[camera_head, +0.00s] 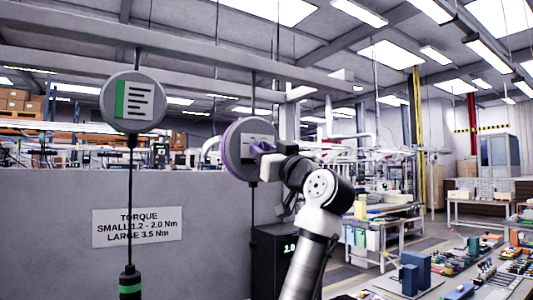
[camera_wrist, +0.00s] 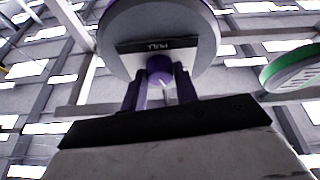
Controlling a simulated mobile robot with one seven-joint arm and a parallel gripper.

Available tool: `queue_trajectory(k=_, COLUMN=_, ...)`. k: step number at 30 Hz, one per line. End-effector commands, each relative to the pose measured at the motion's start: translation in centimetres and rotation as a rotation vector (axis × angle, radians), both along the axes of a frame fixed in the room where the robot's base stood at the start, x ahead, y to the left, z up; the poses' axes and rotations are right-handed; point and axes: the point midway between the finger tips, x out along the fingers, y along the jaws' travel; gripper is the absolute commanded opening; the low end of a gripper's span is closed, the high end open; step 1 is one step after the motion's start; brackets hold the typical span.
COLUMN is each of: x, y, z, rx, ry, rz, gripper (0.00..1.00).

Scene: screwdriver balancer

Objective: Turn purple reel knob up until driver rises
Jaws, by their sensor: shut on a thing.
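The purple-rimmed reel (camera_head: 235,133) hangs from the overhead rail at the middle of the head view. In the wrist view, the same grey reel disc (camera_wrist: 150,18) fills the top, with a dark lettered plate (camera_wrist: 135,46) on its face. Its purple knob (camera_wrist: 160,69) sits below the plate, between the two fingers of my gripper (camera_wrist: 159,84). My gripper (camera_head: 264,149) is shut on the knob. In the head view, the knob is hidden by the gripper. A dark line hangs below the reel; I cannot make out its driver.
A green-marked reel (camera_head: 146,103) hangs to the left, its driver (camera_head: 130,283) low on a line. It also shows at right in the wrist view (camera_wrist: 292,68). A grey panel with a torque sign (camera_head: 137,227) stands behind. A bench with parts (camera_head: 385,288) is at lower right.

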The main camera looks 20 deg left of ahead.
Motion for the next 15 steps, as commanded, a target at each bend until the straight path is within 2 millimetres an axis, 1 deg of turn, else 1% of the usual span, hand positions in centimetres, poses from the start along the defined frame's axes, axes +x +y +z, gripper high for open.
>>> queue_trajectory(k=15, x=-0.31, y=0.21, z=0.22, rx=0.247, ry=0.315, rz=-0.002, gripper=0.07)
